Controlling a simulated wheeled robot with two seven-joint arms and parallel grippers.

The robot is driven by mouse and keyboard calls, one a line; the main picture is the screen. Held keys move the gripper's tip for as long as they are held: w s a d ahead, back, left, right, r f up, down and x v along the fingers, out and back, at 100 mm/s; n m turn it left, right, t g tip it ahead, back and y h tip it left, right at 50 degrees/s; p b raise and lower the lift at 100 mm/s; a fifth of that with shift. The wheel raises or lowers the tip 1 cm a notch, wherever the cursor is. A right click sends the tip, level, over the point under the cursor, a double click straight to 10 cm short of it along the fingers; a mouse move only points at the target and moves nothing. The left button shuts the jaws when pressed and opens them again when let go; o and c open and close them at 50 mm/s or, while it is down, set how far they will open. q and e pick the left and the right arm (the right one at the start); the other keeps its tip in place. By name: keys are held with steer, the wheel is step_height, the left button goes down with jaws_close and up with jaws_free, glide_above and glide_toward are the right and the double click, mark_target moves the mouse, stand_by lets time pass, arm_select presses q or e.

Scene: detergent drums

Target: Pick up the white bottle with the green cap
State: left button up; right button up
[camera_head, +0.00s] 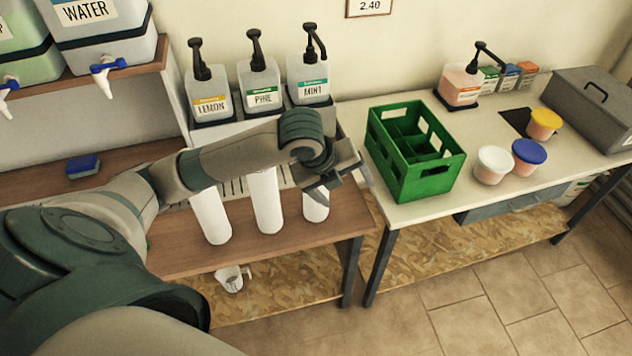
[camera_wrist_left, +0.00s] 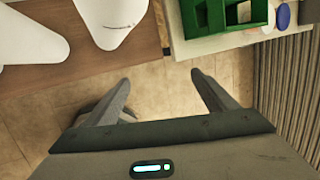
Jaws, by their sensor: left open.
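Three plain white bottles stand in a row on the brown wooden table: a left one (camera_head: 211,217), a middle one (camera_head: 266,203) and a right one (camera_head: 316,207). My left arm covers their upper ends in the head view, so I see no green cap and cannot tell which bottle has it. My left gripper (camera_head: 345,182) is by the right bottle, near the table's right edge. In the left wrist view the gripper (camera_wrist_left: 160,88) is open and empty, with floor between its fingers.
A green crate (camera_head: 437,184) stands on the pale table to the right, with lidded tubs (camera_head: 493,166) beyond it. Pump dispensers (camera_head: 262,95) line the back of the wooden table. A white mug (camera_head: 230,280) is on the lower shelf.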

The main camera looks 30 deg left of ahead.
arm_select(q)
steer(key=s+a+r+m+y, duration=0.2)
steer(key=a+r+m, duration=0.6)
steer(key=a+r, duration=0.2)
step_height(320, 180, up, 2)
steer(key=shift+s+r+g+y, duration=0.15)
steer(key=shift+r+g+y, duration=0.05)
steer(key=shift+g+y, duration=0.1)
steer(key=shift+a+f, duration=0.1)
steer(key=shift+a, duration=0.05)
steer(key=p+x, duration=0.2)
steer(key=x, duration=1)
steer(key=shift+f, duration=0.1)
